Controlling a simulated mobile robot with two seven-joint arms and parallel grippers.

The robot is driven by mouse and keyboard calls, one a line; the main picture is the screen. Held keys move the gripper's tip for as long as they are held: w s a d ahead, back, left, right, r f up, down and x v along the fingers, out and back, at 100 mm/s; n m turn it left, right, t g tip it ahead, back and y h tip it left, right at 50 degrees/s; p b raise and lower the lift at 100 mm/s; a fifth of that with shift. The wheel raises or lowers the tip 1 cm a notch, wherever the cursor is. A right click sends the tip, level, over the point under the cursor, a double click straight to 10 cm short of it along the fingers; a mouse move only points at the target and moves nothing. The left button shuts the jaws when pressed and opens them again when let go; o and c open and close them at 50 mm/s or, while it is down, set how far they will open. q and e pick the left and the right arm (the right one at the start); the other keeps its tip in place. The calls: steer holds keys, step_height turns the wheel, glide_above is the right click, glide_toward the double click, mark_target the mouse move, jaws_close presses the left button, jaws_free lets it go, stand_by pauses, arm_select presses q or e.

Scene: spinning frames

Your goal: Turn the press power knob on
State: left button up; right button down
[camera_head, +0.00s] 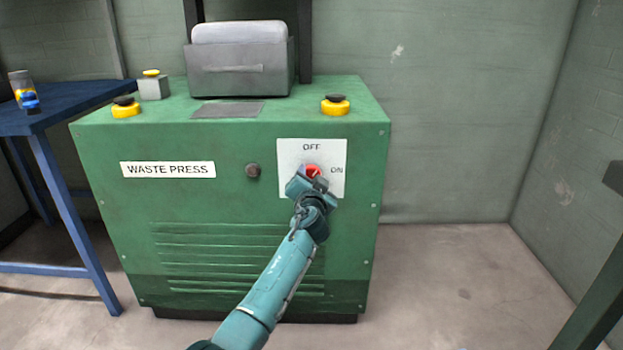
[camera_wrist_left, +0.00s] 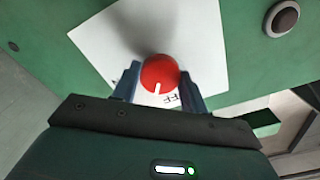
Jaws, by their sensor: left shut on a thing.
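The red power knob (camera_head: 313,171) sits on a white plate (camera_head: 289,184) on the front of the green waste press (camera_head: 220,215). The plate reads OFF above the knob and ON to its right. My left gripper (camera_head: 311,180) is at the knob from below and partly covers it. In the left wrist view its two fingers (camera_wrist_left: 158,88) flank the red knob (camera_wrist_left: 160,72) and are shut on it. The knob's white mark points down in that view, close to the partly hidden OFF lettering. My right gripper is not in view.
A dark round button (camera_head: 252,171) and a WASTE PRESS label (camera_head: 168,169) are left of the plate. Yellow-based buttons (camera_head: 335,105) stand on top of the press. A blue table (camera_head: 60,116) stands at left. The floor right of the press (camera_head: 450,270) is clear.

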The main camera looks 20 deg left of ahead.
arm_select(q)
steer(key=shift+m, duration=1)
steer(key=m+p, duration=0.1)
steer(key=m, duration=0.1)
steer(key=shift+r+m, duration=0.1)
steer(key=shift+m, duration=0.2)
steer(key=m+p, duration=0.1)
steer(key=m, duration=0.2)
steer(key=shift+m, duration=1.1)
steer(key=shift+m+p, duration=0.3)
steer(key=shift+p, duration=0.05)
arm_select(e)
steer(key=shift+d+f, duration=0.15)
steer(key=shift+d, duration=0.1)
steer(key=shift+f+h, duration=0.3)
